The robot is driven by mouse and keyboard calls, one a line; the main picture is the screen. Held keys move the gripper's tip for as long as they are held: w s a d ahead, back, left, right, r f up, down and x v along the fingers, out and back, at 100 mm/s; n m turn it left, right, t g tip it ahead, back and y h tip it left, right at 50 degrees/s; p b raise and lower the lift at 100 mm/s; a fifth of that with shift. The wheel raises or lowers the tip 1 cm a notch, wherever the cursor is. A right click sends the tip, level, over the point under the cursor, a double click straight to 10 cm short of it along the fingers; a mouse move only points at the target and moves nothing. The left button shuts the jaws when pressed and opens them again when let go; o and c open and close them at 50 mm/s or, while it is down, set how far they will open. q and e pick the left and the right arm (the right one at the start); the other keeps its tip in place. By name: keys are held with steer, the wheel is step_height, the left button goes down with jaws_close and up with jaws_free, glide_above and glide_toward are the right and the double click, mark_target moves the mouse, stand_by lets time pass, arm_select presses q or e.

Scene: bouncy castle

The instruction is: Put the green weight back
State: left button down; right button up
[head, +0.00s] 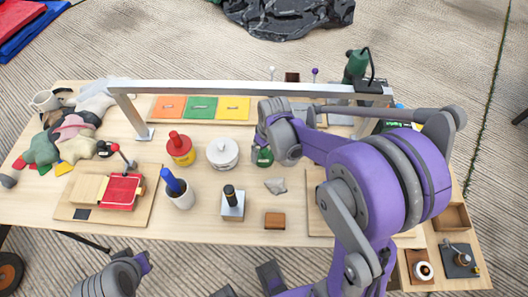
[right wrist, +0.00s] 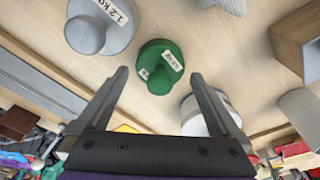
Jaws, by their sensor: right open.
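The green weight (right wrist: 165,68) stands on the wooden table, with a pale label on it. In the right wrist view it lies ahead of my open right gripper (right wrist: 160,98), near the gap between the fingertips and apart from both. In the head view the green weight (head: 264,157) shows just below my right wrist, partly covered. My right gripper's fingers are hard to make out there. A grey weight labelled 1.2 kg (right wrist: 98,28) stands beside the green one in the wrist view. My left gripper is not clearly visible; only part of that arm shows at lower left.
A grey stone (head: 276,186) and a brown block (head: 275,221) lie in front. My right arm hides the table's right part.

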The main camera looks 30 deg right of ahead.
mark_target(267, 159)
step_height(267, 159, up, 9)
steer(key=s+p, duration=0.1)
steer(key=s+a+m+t, duration=0.1)
steer(key=s+a, duration=0.2)
steer(key=s, duration=0.4)
steer(key=s+a+m+t, duration=0.1)
steer(key=s+a, duration=0.3)
steer(key=s, duration=0.4)
steer(key=shift+r+m+t, duration=0.25)
steer(key=shift+m+t, duration=0.15)
steer(key=shift+t, duration=0.3)
steer(key=shift+d, duration=0.1)
